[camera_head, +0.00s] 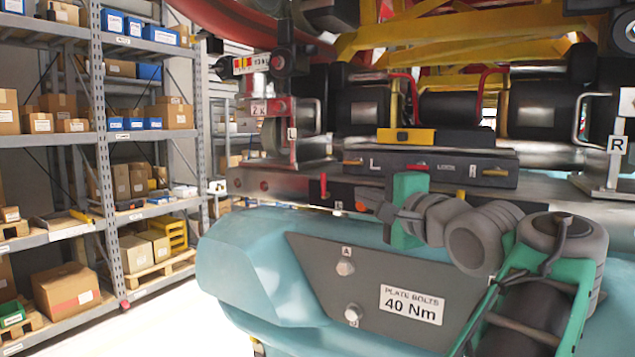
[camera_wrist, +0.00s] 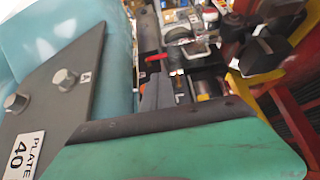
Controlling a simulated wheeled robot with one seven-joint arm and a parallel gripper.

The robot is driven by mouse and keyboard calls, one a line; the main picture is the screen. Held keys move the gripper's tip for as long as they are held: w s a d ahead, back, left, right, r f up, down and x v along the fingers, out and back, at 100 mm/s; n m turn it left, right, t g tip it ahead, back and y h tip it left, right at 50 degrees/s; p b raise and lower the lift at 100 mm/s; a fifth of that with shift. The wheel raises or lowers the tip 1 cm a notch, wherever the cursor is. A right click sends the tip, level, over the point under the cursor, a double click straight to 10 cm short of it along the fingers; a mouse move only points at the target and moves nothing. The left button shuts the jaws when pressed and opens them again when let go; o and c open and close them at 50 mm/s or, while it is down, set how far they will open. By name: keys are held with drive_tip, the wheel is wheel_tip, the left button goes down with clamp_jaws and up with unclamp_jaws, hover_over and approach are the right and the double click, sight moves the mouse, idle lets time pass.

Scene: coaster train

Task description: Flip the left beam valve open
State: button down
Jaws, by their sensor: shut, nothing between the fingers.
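On the left part of the steel beam (camera_head: 270,183), a small upright red lever (camera_head: 323,184) stands out from the front face; I take it for the left beam valve. It also shows in the wrist view as a red handle (camera_wrist: 157,57), close beyond my dark fingers. My gripper (camera_wrist: 157,92) is shut and empty.
Below is a teal body with a grey bolt plate (camera_head: 375,270). A bracket marked L (camera_head: 305,140) stands at left. Shelving (camera_head: 105,150) is farther left.

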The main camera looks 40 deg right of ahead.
sight(324, 180)
drive_tip(key=shift+w+a, duration=0.1)
drive_tip(key=shift+w, duration=0.2)
drive_tip(key=shift+s, duration=0.3)
drive_tip(key=p+x, duration=0.3)
drive_tip(key=x, duration=1.1)
drive_tip(key=shift+r, duration=0.15)
drive_tip(key=shift+g+p, duration=0.3)
drive_tip(key=shift+p, duration=0.2)
